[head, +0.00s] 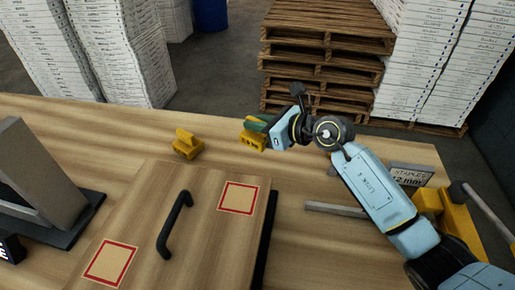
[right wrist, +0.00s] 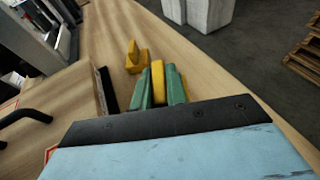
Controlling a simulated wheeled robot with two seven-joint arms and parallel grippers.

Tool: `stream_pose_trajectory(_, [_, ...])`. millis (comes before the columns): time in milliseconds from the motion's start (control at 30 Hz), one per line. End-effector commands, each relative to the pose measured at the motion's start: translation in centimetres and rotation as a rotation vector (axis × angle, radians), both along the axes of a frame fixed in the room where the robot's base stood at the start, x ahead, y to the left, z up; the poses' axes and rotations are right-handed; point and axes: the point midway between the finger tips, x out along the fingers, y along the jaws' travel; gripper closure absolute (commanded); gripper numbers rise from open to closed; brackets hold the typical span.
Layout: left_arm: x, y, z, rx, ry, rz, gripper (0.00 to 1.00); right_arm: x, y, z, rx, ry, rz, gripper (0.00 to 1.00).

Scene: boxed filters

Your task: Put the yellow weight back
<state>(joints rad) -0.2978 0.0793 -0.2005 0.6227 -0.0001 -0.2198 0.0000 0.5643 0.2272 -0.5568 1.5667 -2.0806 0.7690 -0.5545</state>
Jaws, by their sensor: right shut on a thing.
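Two yellow weights show. One yellow weight (head: 187,144) stands free on the table, left of my right gripper; it also shows in the right wrist view (right wrist: 136,58). My right gripper (head: 259,128) is shut on the other yellow weight (head: 252,141), near the table's far edge. In the right wrist view this held weight (right wrist: 158,80) sits between the two green fingers, which hide part of it. I cannot tell whether it touches the table. A wooden lid (head: 205,185) with a black handle (head: 174,226) has two bare red-outlined squares (head: 239,197). My left gripper is out of view.
A grey angled stand on a black base (head: 74,222) is at the left. A metal bar (head: 335,209), a "STAPLES 12 mm" label (head: 411,174) and a yellow tool (head: 455,215) are at the right. Pallets (head: 325,50) and white stacks stand beyond the table.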

Motion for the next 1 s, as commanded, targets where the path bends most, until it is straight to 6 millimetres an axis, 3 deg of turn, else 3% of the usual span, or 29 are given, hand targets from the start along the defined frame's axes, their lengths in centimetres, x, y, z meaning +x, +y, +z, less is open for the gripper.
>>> stream_pose_trajectory(567, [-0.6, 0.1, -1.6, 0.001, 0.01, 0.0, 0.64, 0.1, 0.0, -6.2, 0.008, -0.006, -0.003, 1.0])
stream_pose_trajectory(1000, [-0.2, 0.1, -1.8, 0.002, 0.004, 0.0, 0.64, 0.1, 0.0, -6.7, 0.006, -0.009, -0.002, 1.0])
